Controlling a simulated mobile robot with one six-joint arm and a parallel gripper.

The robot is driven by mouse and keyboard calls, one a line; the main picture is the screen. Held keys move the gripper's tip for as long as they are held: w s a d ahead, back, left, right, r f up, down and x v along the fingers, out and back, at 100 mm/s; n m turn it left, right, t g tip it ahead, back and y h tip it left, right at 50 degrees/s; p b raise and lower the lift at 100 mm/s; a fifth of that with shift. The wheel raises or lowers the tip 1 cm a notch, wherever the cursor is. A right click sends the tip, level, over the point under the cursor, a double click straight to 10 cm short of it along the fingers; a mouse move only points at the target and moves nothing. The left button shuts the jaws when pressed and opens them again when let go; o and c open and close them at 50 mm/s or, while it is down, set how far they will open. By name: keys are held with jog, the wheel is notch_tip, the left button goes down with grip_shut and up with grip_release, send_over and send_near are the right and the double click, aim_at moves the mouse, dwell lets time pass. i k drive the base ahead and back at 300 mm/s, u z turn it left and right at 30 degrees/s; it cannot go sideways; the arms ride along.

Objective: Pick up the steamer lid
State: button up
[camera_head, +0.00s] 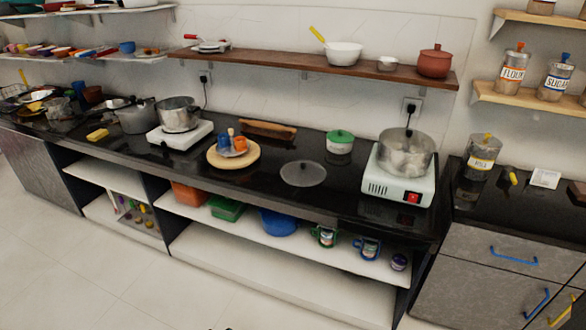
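A round, grey, see-through lid with a small knob (303,174) lies flat on the black counter, right of the middle; it looks like the steamer lid. Bare counter surrounds it. An open steel pot (405,160) stands on a white burner to its right. A small dark sliver (221,328) at the bottom edge may be the tip of my gripper. It is far from the lid, and too little shows to tell whether it is open or shut.
A green-lidded jar (340,147) stands behind the lid. A wooden board (250,160) with small cups lies to its left. The white burner (380,187) is to the right. A brown wall shelf (285,66) hangs above. The floor (90,275) in front is clear.

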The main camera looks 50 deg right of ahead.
aim_at(302, 173)
jog(key=i, duration=0.85)
jog(key=z, duration=0.05)
